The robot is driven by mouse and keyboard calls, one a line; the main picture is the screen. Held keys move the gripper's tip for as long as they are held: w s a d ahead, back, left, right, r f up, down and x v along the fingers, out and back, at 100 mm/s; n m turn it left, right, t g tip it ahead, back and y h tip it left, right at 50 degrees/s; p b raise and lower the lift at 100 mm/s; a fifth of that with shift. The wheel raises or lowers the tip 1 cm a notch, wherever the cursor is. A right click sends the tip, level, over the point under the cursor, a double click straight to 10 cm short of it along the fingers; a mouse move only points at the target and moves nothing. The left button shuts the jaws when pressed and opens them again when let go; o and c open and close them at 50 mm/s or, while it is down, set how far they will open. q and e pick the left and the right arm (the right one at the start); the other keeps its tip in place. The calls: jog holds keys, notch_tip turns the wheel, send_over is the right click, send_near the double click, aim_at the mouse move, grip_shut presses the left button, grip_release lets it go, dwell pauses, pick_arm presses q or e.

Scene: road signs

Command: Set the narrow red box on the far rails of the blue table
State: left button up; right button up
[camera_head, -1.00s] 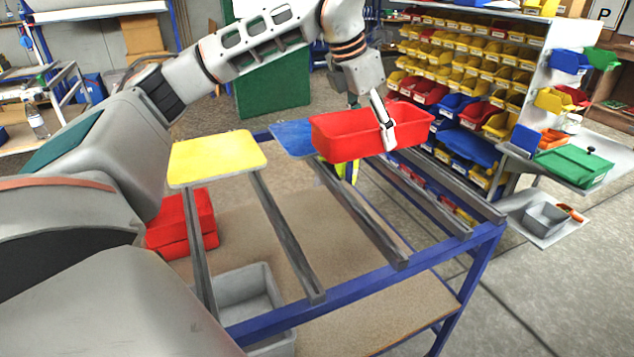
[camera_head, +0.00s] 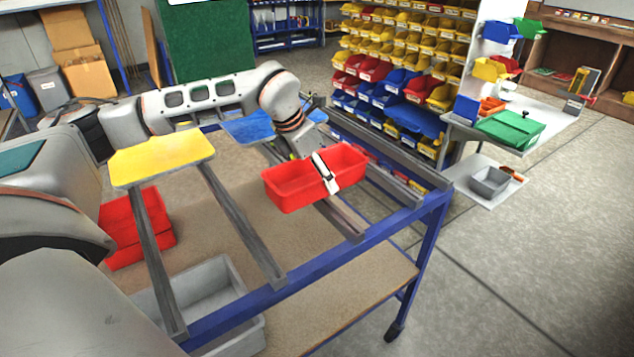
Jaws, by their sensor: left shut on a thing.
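The narrow red box (camera_head: 290,192) is open at the top and looks empty. My left gripper (camera_head: 325,174) is shut on its rim, around the middle of its length. The box is roughly level, over the far rails (camera_head: 342,217) of the blue table (camera_head: 330,268), nearer their right-hand end. I cannot tell whether its underside touches the rails. My left arm reaches in from the left behind the box. My right gripper is not in view.
A yellow plate (camera_head: 160,158) lies on the near rails, and a blue plate (camera_head: 248,128) lies on the far rails behind the box. Red boxes (camera_head: 138,232) and a grey bin (camera_head: 205,298) are on the lower shelf. A bin rack (camera_head: 405,60) stands beyond.

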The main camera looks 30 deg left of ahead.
pick_arm(q)
jog(key=shift+f, duration=1.35)
jog(key=shift+f, duration=0.15)
jog(key=o, duration=1.2)
jog(key=v, duration=1.2)
jog(key=shift+w+d, duration=0.1)
